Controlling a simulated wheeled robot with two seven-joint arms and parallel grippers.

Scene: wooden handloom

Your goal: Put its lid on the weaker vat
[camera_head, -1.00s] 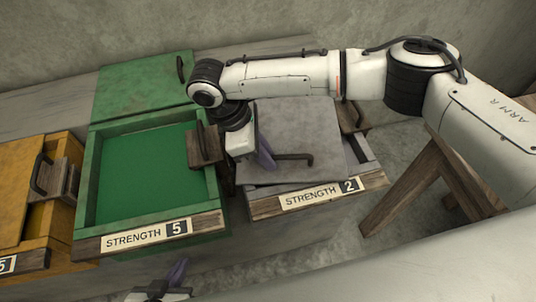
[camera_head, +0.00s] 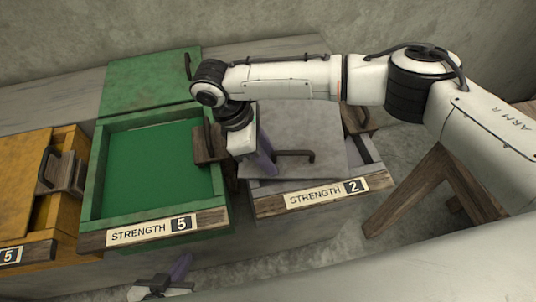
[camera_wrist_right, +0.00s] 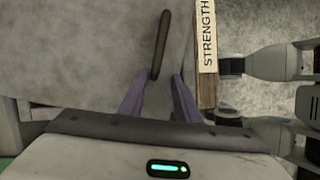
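The grey vat labelled STRENGTH 2 (camera_head: 376,178) stands right of the green vat. Its flat grey lid (camera_head: 300,128) lies over it, and a strip of the vat shows at the right side. The lid's dark bar handle (camera_head: 296,154) points right. My right gripper (camera_head: 266,163) is low over the lid at the handle's left end. In the right wrist view the fingers (camera_wrist_right: 160,84) stand apart, with the handle (camera_wrist_right: 162,40) end near their tips; contact is unclear. My left gripper (camera_head: 176,272) shows only partly at the bottom, and its opening is unclear.
The open green vat labelled STRENGTH 5 (camera_head: 95,190) stands in the middle left, with a green lid (camera_head: 150,80) behind it. A yellow vat (camera_head: 62,225) is at far left. A wooden trestle (camera_head: 425,195) stands to the right. My right arm spans above the grey vat.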

